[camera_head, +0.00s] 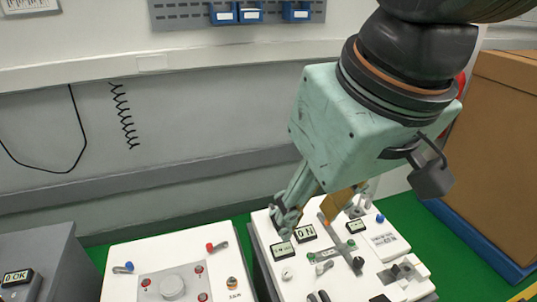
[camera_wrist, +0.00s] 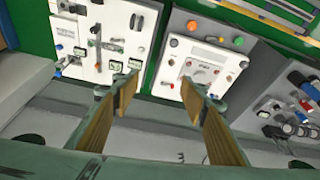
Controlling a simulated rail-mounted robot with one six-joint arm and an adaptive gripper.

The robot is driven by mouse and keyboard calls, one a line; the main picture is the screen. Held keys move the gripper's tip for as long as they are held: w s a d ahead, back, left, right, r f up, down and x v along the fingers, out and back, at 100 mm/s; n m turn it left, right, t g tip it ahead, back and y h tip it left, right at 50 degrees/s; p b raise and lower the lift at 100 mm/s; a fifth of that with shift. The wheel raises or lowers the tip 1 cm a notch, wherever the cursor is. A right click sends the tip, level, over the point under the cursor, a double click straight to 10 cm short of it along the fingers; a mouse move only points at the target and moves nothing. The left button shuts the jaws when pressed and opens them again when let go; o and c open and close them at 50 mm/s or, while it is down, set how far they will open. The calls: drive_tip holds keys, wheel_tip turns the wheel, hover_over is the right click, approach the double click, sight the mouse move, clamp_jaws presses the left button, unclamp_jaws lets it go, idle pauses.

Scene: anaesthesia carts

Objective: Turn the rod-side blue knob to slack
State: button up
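In the head view a blue knob (camera_head: 380,218) sits near the back right of the right white cart top (camera_head: 400,285). Another blue knob (camera_head: 129,266), with a grey lever, is at the left of the middle white cart (camera_head: 120,288). I cannot tell which one is rod-side, nor read their settings. My gripper (camera_head: 312,213) hangs over the back left of the right cart, near its displays, apart from both blue knobs. In the wrist view its two wood-coloured fingers (camera_wrist: 160,68) are spread, with nothing between them.
The right cart carries an ON display (camera_head: 306,233), several levers and small knobs. The middle cart has a round grey dial (camera_head: 172,287) and red knobs. A dark grey cart (camera_head: 50,250) stands at left. A brown box (camera_head: 505,150) stands at right. The wall is behind.

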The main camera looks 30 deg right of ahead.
drive_tip(key=shift+d, duration=0.1)
drive_tip(key=shift+c, duration=1)
drive_tip(key=shift+w, duration=0.15)
